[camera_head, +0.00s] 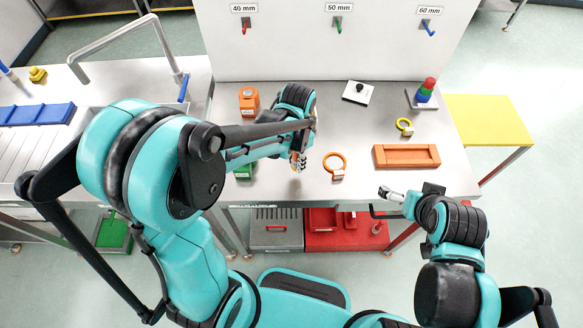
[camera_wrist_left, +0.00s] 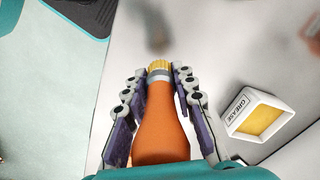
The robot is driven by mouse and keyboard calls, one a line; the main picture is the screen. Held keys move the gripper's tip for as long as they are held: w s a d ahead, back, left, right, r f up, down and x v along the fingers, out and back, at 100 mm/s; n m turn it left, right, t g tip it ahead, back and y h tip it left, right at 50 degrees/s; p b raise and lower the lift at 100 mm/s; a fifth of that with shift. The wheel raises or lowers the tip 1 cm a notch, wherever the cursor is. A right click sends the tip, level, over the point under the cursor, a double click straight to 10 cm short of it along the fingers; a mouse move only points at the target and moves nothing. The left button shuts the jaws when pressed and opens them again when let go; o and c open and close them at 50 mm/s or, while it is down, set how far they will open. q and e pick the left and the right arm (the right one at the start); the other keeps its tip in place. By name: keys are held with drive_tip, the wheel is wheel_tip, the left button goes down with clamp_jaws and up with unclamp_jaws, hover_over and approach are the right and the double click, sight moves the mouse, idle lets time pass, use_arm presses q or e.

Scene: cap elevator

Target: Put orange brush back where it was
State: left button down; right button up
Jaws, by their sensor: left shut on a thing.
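The orange brush (camera_wrist_left: 161,118) fills the middle of the left wrist view, with a thick orange handle and short yellow bristles at its far end. My left gripper (camera_wrist_left: 160,95) has its fingers on both sides of the handle and is shut on it. In the head view my left gripper (camera_head: 298,162) is over the front of the steel table (camera_head: 285,220), left of the orange ring, and the brush is mostly hidden. My right gripper (camera_head: 390,193) is at the table's front edge, below the orange tray; its finger opening is too small to judge.
An orange ring (camera_head: 335,166), a yellow ring (camera_head: 404,127), an orange tray (camera_head: 406,156) and an orange container (camera_head: 249,100) stand on the table. A white "GREASE" box (camera_wrist_left: 258,115) with yellow inside is right of the brush. The table's middle back is clear.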

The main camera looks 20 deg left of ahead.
use_arm(q)
drive_tip(key=shift+w+a+f, duration=0.3)
drive_tip(key=shift+a+f, duration=0.25)
drive_tip(key=shift+a, duration=0.25)
drive_tip(key=shift+f+b, duration=0.75)
drive_tip(key=shift+f, duration=1.25)
drive_tip(key=shift+f, duration=0.1)
drive_tip(key=c, duration=1.2)
unclamp_jaws()
